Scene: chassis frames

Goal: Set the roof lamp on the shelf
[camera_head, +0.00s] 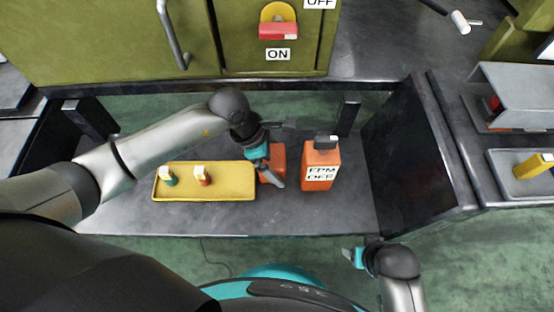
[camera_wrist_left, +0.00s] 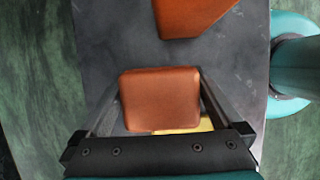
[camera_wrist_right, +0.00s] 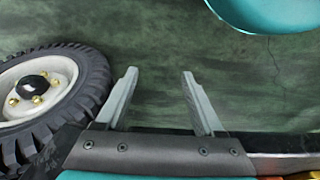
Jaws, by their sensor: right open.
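An orange block (camera_head: 275,160), which looks like the roof lamp, is at the middle of the grey shelf surface (camera_head: 230,218), partly hidden by my left gripper (camera_head: 268,168). In the left wrist view the block (camera_wrist_left: 160,98) sits between the two fingers, which meet its sides. I cannot tell whether it touches the surface below. My right gripper (camera_head: 352,257) is open and empty, low in front of the bench. In the right wrist view its fingers stand apart over green floor.
A yellow tray (camera_head: 228,188) with small pegs lies left of the block. A dark upright panel (camera_head: 405,150) bounds the right side. A wheel (camera_wrist_right: 50,90) is near my right gripper.

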